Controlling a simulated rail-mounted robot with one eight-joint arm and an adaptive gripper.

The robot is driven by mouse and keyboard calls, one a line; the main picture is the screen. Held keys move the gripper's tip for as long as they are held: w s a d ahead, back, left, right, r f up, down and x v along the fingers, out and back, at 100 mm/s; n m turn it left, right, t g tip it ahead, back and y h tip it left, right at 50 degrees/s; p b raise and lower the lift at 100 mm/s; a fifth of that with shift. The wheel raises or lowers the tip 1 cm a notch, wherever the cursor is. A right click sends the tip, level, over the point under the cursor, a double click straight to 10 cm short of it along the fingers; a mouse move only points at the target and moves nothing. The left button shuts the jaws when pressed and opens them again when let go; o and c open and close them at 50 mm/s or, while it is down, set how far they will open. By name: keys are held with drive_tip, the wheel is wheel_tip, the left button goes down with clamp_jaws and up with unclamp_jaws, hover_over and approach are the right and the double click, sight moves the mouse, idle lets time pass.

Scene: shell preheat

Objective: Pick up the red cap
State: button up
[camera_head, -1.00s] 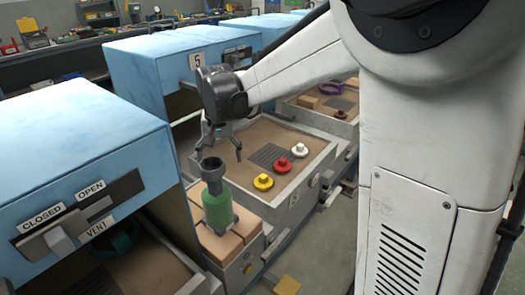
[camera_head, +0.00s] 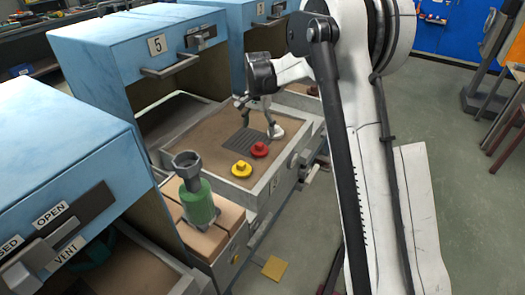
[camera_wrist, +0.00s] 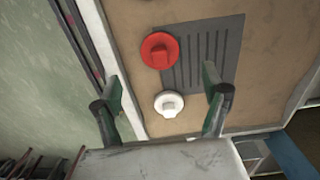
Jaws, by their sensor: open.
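The red cap (camera_head: 259,149) lies on the brown floor of the open drawer (camera_head: 262,192), between the yellow cap (camera_head: 241,170) and the white cap (camera_head: 277,132). My gripper (camera_head: 257,112) is open and empty above the drawer, near the white cap. In the wrist view, the red cap (camera_wrist: 159,50) lies at the edge of the dark slotted grate, just beyond my open fingertips (camera_wrist: 162,77). The white cap (camera_wrist: 168,104) shows between the fingers, with no visible grip on it. The yellow cap is outside the wrist view.
A green bottle-like piece with a grey collar (camera_head: 199,203) stands on tan blocks in front of the drawer. The blue cabinet marked 5 (camera_head: 150,60) stands behind the drawer. The drawer's raised walls surround the caps. A yellow piece (camera_head: 273,268) lies on the floor.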

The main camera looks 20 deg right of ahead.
sight(259, 144)
wheel_tip(259, 144, down, 10)
drive_tip(key=shift+w+d+b, duration=0.1)
drive_tip(key=shift+d+b, duration=0.05)
drive_tip(key=shift+b, duration=0.65)
drive_tip(key=c, duration=1.3)
